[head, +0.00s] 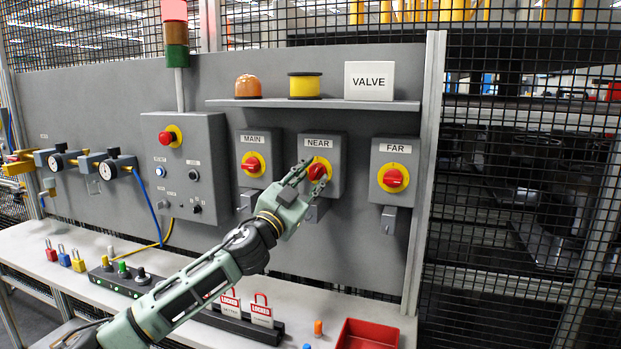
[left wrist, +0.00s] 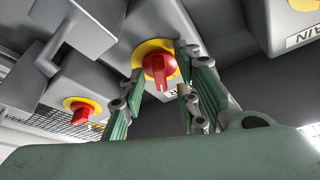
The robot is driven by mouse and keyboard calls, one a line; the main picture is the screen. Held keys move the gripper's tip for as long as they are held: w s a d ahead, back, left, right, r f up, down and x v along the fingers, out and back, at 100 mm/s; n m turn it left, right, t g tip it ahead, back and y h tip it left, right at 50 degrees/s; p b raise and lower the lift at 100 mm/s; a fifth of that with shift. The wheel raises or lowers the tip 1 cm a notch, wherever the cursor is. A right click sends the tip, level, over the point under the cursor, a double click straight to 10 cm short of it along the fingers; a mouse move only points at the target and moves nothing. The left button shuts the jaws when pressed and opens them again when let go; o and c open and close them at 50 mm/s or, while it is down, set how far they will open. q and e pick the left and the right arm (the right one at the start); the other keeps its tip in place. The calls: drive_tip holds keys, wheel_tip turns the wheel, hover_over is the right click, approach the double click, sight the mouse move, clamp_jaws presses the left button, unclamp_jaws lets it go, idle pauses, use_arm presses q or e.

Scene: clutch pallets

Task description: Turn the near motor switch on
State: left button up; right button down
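The NEAR motor switch is a red rotary knob (head: 317,171) on a yellow disc, on a grey box (head: 338,158) labelled NEAR. The red knob also shows in the left wrist view (left wrist: 159,67), with its grip bar running towards the bottom of that picture. My left gripper (head: 309,175) is open in front of the switch. In the left wrist view, the left gripper (left wrist: 165,75) has one finger on each side of the knob. I cannot tell whether the fingers touch it. My right gripper is not in view.
The MAIN switch (head: 251,165) is on the left and the FAR switch (head: 393,178) on the right. A shelf (head: 300,103) with a VALVE sign (head: 369,81) runs above. A control box with a red button (head: 167,137) stands further left. Padlocks and a red tray (head: 368,334) lie below.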

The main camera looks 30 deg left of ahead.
use_arm(q)
clamp_jaws()
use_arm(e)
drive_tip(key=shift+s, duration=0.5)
use_arm(q)
drive_tip(key=shift+a+r+m+p, duration=0.1)
drive_tip(key=shift+r+m+p, duration=0.15)
drive_tip(key=shift+m+p, duration=0.45)
drive_tip(key=m+g+h+p, duration=0.1)
drive_tip(key=m+p, duration=0.3)
drive_tip(key=p, duration=0.1)
drive_tip(key=m+g+h+p, duration=0.1)
drive_tip(key=m+p, duration=0.2)
drive_tip(key=p, duration=0.2)
drive_tip(key=r+m+g+h+p, duration=0.1)
drive_tip(key=m+p, duration=0.3)
drive_tip(key=p, duration=0.1)
drive_tip(key=shift+s+a+m+g+h, duration=0.1)
drive_tip(key=shift+m+g+h, duration=0.2)
drive_tip(key=shift+f+m+p, duration=0.2)
drive_tip(key=shift+m+p, duration=0.3)
drive_tip(key=shift+p, duration=0.4)
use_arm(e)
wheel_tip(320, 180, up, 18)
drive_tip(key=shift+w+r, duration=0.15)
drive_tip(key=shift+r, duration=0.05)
use_arm(q)
drive_tip(key=shift+f, duration=0.1)
